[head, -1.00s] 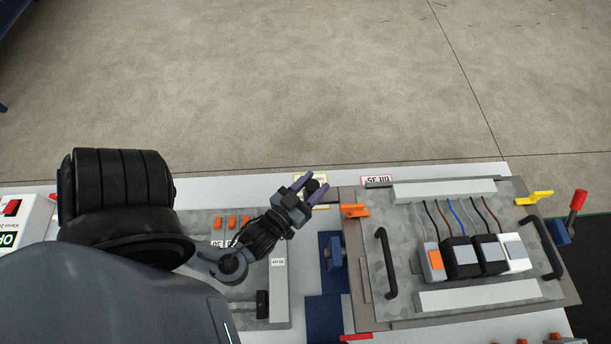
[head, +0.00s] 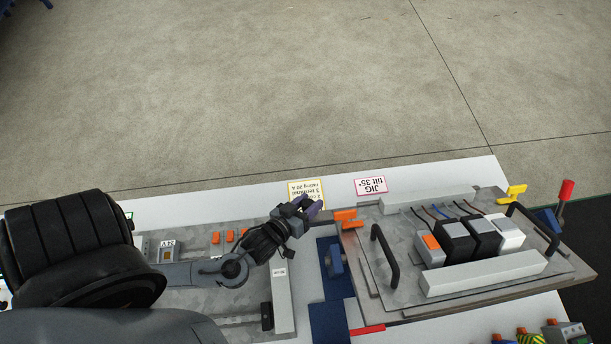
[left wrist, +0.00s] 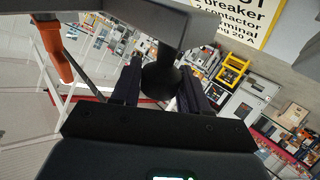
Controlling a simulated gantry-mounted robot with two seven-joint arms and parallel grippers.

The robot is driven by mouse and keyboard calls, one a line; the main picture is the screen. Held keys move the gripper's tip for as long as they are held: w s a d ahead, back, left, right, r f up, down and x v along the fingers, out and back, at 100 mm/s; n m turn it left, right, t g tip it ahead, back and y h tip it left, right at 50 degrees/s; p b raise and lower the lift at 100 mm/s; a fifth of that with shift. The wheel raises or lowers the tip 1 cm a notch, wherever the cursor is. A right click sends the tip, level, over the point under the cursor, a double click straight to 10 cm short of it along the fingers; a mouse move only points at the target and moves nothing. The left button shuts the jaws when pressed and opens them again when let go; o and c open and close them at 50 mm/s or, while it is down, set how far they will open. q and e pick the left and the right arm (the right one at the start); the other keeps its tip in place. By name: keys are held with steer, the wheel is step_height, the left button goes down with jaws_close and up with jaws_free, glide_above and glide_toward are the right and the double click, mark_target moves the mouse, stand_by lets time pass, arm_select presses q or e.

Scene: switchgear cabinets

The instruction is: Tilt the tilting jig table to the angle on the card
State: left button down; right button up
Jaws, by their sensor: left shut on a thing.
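The jig table (head: 405,278) is a grey metal plate at the right of the head view, carrying rails, wired modules and two black handles. Its tilt angle is hard to judge. The pink-edged card (head: 370,186) behind it reads "JIG tilt 35°". My left gripper (head: 313,209) is at the table's back left corner, beside an orange lever (head: 346,216). In the left wrist view its fingers are closed on a dark rounded knob (left wrist: 160,76) under a grey part. What the knob joins is partly hidden. My right gripper is out of view.
A yellow clamp (head: 515,194) and a red-tipped lever (head: 565,190) stand at the table's right. A blue bracket (head: 334,262) is at its left. A second grey plate (head: 200,295) lies left, partly under my arm. Several components sit at the front right.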

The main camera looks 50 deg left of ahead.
arm_select(q)
steer(key=shift+s+d+f, duration=0.1)
steer(key=shift+f, duration=0.55)
steer(key=c, duration=0.7)
jaws_free()
steer(key=v, duration=1)
steer(key=shift+s+r, duration=0.3)
steer(key=shift+r, duration=0.15)
steer(key=shift+w, duration=0.1)
